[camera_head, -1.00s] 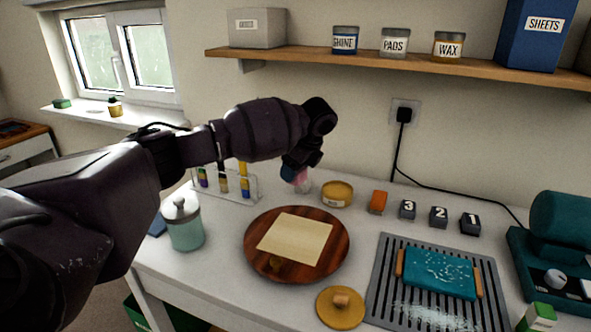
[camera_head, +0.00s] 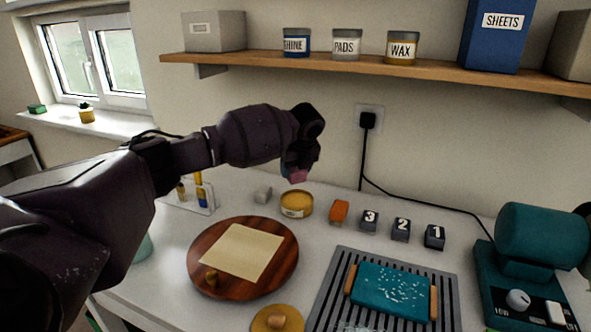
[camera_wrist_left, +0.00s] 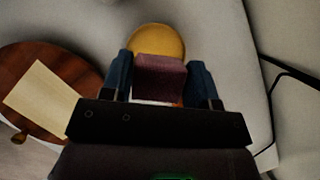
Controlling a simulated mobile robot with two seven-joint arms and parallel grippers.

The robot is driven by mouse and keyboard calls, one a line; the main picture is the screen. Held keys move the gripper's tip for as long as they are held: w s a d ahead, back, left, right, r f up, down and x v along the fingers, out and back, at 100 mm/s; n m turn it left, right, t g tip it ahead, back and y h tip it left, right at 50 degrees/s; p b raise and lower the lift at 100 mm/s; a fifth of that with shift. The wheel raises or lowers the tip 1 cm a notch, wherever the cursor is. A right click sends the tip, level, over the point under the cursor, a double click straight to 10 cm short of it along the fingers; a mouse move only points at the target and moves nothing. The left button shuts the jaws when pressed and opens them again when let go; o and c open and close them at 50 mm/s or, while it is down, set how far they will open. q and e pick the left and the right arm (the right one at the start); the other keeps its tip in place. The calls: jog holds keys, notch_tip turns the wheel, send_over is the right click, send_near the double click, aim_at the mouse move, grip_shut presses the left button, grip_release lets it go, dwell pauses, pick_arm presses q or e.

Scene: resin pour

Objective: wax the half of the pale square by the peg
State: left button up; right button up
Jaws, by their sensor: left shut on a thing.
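The pale square (camera_head: 243,251) lies flat on a round wooden board (camera_head: 277,277), evenly pale. My left gripper (camera_head: 297,170) is shut on a pinkish block (camera_head: 298,176), seen between the blue fingers in the left wrist view (camera_wrist_left: 160,76). It holds the block just above the open yellow wax tin (camera_head: 296,206); the tin (camera_wrist_left: 158,40) is partly hidden behind the block. My right gripper is out of view.
Dark numbered blocks (camera_head: 401,230) continue the row. A round lid (camera_head: 277,319) lies in front. A teal pad (camera_head: 391,291) rests on a slatted tray (camera_head: 331,292). A shelf (camera_head: 395,69) runs above.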

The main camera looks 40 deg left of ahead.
aim_at(294, 198)
pick_arm(q)
jog(key=shift+f, duration=0.35)
jog(key=shift+d+f+b, duration=0.1)
jog(key=shift+f+b, duration=0.4)
jog(key=shift+f, duration=0.15)
jog(key=shift+f+b, duration=0.95)
jog(key=shift+f, duration=0.65)
jog(key=shift+f+b, duration=0.3)
jog(key=shift+f, duration=0.2)
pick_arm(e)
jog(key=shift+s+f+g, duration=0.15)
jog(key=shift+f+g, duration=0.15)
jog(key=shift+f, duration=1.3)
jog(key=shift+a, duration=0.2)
pick_arm(q)
jog(key=shift+f, duration=0.3)
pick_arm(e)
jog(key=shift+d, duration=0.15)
pick_arm(q)
jog(key=shift+f, duration=0.25)
